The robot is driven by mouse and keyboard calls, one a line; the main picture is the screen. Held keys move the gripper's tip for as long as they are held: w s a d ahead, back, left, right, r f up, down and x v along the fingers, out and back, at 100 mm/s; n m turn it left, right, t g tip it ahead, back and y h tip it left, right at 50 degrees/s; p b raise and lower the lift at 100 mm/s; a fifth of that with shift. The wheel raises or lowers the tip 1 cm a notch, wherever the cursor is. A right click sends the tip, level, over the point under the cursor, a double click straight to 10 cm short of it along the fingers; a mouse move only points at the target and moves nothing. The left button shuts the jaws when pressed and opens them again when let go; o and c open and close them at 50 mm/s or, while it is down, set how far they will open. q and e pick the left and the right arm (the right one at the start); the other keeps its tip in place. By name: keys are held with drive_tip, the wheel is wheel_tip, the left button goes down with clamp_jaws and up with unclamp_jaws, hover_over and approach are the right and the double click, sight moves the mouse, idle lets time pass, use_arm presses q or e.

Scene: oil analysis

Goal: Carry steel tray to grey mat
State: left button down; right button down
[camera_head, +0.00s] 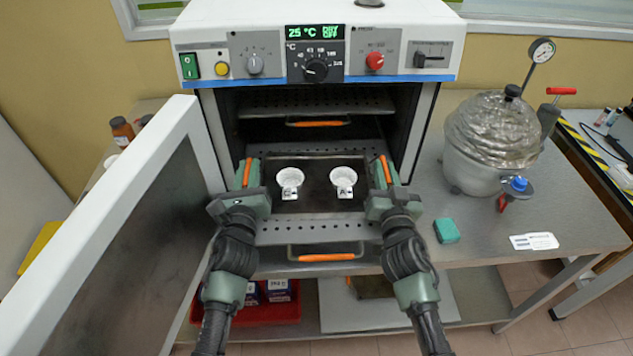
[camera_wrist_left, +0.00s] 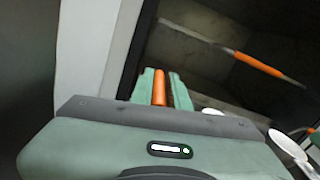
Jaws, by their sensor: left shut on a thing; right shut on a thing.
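The steel tray (camera_head: 316,183) is dark, with an orange handle on each side. It is in the open oven's mouth, above a perforated rack; I cannot tell if it touches the rack. Two white cups, left (camera_head: 290,182) and right (camera_head: 343,181), stand upright on it. My left gripper (camera_head: 247,174) is shut on the left handle, which also shows orange between the fingers in the left wrist view (camera_wrist_left: 159,88). My right gripper (camera_head: 382,172) is shut on the right handle. I cannot identify the grey mat with certainty; a pale grey sheet (camera_head: 338,312) lies on the lower shelf.
The oven door (camera_head: 120,240) stands open at left, close to my left arm. An upper rack (camera_head: 315,103) is above the tray. A pressure vessel (camera_head: 482,160), a green block (camera_head: 446,231) and a white card (camera_head: 534,241) are on the right bench, with bare bench around them.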

use_arm(q)
drive_tip(key=shift+a, duration=0.3)
use_arm(e)
drive_tip(key=shift+d, duration=0.35)
